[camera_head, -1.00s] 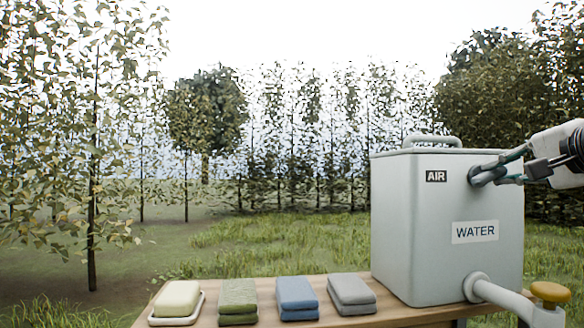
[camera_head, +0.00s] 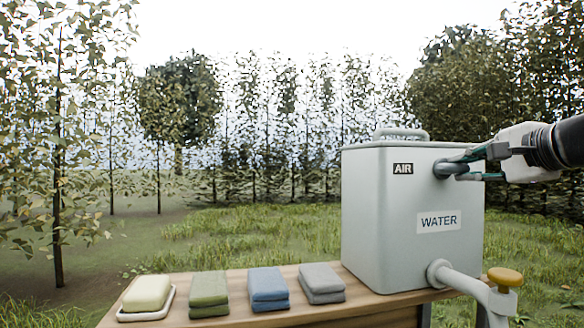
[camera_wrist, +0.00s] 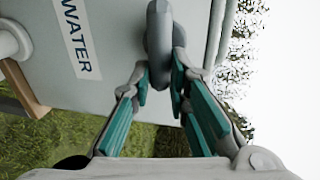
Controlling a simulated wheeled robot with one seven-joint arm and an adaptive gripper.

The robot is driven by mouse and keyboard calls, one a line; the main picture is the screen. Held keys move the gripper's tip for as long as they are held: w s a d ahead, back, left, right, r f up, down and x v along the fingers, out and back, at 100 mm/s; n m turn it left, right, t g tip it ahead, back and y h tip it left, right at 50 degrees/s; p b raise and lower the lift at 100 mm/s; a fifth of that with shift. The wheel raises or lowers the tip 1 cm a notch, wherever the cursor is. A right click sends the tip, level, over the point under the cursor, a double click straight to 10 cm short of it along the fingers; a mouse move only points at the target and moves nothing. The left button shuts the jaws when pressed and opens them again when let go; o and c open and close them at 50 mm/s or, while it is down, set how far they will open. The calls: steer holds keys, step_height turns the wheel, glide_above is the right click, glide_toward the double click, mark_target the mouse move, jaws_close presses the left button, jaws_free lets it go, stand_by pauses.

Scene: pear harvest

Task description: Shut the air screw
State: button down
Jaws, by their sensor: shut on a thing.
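The grey air screw (camera_head: 440,170) sticks out of the front of the grey water tank (camera_head: 380,235), right of the black "AIR" label (camera_head: 403,169). In the wrist view the air screw (camera_wrist: 158,38) is a rounded grey knob at the top middle. My gripper (camera_head: 463,166) reaches in from the right, with its teal-padded fingers on the screw. In the wrist view my gripper (camera_wrist: 160,80) has one finger on each side of the knob. The exact contact points are partly hidden.
The tank stands on a wooden table (camera_head: 375,306). A tap with a yellow knob (camera_head: 505,277) juts from its lower right. A soap bar (camera_head: 147,292) on a dish and folded green (camera_head: 209,290), blue (camera_head: 268,287) and grey (camera_head: 321,280) cloths lie to the left.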

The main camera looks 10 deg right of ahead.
steer(key=shift+f, duration=0.2)
steer(key=c, duration=1.5)
jaws_free()
steer(key=shift+r, duration=0.1)
steer(key=shift+s+r, duration=0.1)
steer(key=shift+s, duration=0.1)
steer(key=s, duration=0.3)
steer(key=s+r, duration=0.1)
steer(key=s, duration=0.3)
steer(key=s+r, duration=0.1)
steer(key=s, duration=0.3)
steer(key=shift+s+d, duration=0.2)
